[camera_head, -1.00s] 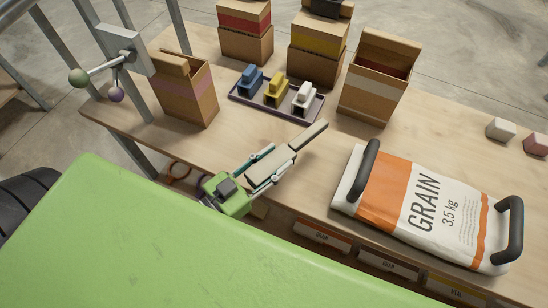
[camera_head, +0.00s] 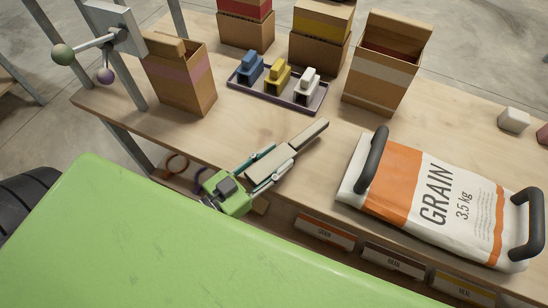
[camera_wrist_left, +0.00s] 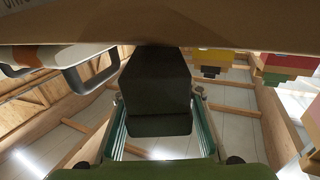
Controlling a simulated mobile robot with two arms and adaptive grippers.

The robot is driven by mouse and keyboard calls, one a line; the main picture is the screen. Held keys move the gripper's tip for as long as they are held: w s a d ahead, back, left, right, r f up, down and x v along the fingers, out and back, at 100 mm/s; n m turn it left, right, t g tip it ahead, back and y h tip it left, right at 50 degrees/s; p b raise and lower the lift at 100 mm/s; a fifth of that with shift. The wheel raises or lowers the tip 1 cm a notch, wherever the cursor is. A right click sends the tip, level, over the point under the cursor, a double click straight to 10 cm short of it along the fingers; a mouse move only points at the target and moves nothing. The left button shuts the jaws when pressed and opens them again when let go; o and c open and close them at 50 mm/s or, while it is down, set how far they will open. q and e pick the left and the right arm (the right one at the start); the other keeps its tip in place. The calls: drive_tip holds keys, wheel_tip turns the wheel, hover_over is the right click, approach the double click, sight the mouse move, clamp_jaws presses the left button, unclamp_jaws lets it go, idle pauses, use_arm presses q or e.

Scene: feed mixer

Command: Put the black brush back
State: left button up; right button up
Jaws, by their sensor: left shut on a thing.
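My left gripper (camera_head: 268,163) is shut on a brush-like thing (camera_head: 270,157) with a broad block and a straight handle (camera_head: 312,131) pointing up and right. It looks pale grey-beige from above in the head view. In the left wrist view the held thing (camera_wrist_left: 158,85) is a dark, nearly black block between the teal fingers. The gripper holds it above the front part of the wooden table (camera_head: 215,140); the exact height is hard to tell. No bristles can be made out. My right gripper is not in view.
A grain bag (camera_head: 435,205) with dark handles lies to the right. A purple-rimmed tray (camera_head: 240,96) holding blue, yellow and white pieces stands behind. Cardboard boxes (camera_head: 385,72) line the back. Labelled bins (camera_head: 325,232) sit below the front edge. An orange ring (camera_head: 176,165) hangs at the left.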

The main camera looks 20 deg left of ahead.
use_arm(q)
drive_tip(key=shift+f+b, duration=0.3)
drive_tip(key=shift+f, duration=0.3)
drive_tip(key=o, duration=1.5)
drive_tip(key=shift+s+f, duration=0.1)
drive_tip(key=v, duration=1.1)
drive_tip(key=shift+s+a, duration=0.2)
drive_tip(key=shift+s, duration=0.15)
